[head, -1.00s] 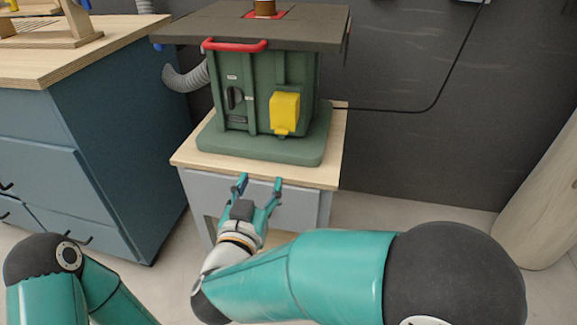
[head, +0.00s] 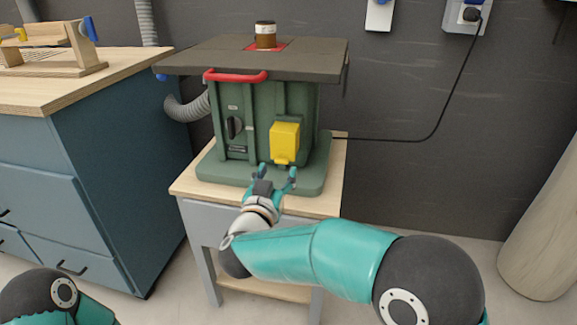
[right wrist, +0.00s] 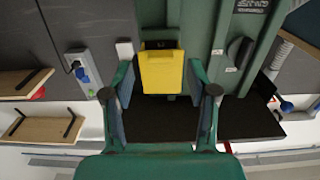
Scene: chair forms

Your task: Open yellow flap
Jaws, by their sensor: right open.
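The yellow flap (head: 285,142) is on the front of the green machine (head: 263,115), at its lower right, and looks closed. My right gripper (head: 278,169) is open just below and in front of the flap, with its fingertips near the flap's lower edge. In the right wrist view the flap (right wrist: 162,72) shows between the two open fingers (right wrist: 162,90), and nothing is held. I cannot tell from the head view whether a fingertip touches it. My left gripper is out of view; only part of my left arm shows at the lower left.
The machine stands on a wooden-topped stand (head: 190,183). Its dark table top (head: 205,60) overhangs the front, with a red handle (head: 236,76) under the edge and a brown jar (head: 265,36) on top. A blue cabinet (head: 120,170) stands at left. A black cable (head: 455,85) runs to a wall socket.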

